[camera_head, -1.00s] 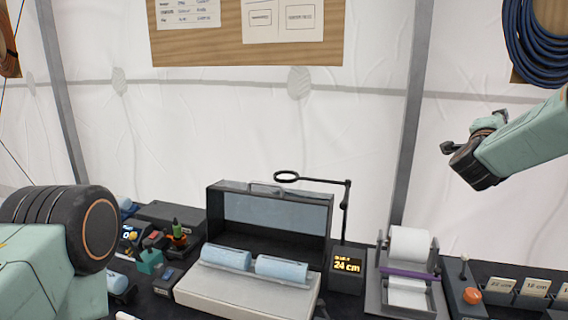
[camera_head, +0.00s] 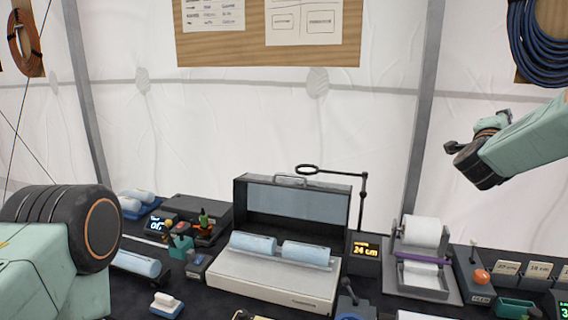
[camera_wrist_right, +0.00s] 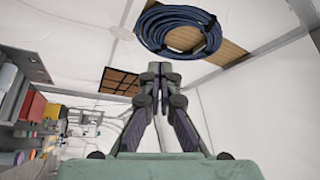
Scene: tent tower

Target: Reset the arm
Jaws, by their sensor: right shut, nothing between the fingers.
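My right arm comes in from the right in the head view, raised well above the table. Its gripper (camera_head: 455,148) points left in front of the white tent wall, clear of everything. In the right wrist view the right gripper (camera_wrist_right: 160,75) is shut with its fingers together and nothing between them. My left arm (camera_head: 60,245) shows as a large pale green and black link at the lower left. The left gripper is not in view.
An open case (camera_head: 270,290) with two light blue rolls stands mid-table. A black stand with a ring (camera_head: 363,205), a display reading 24 cm (camera_head: 366,252) and a paper-roll holder (camera_head: 422,275) are to its right. Blue hose (camera_head: 540,45) hangs upper right. The air around the right gripper is free.

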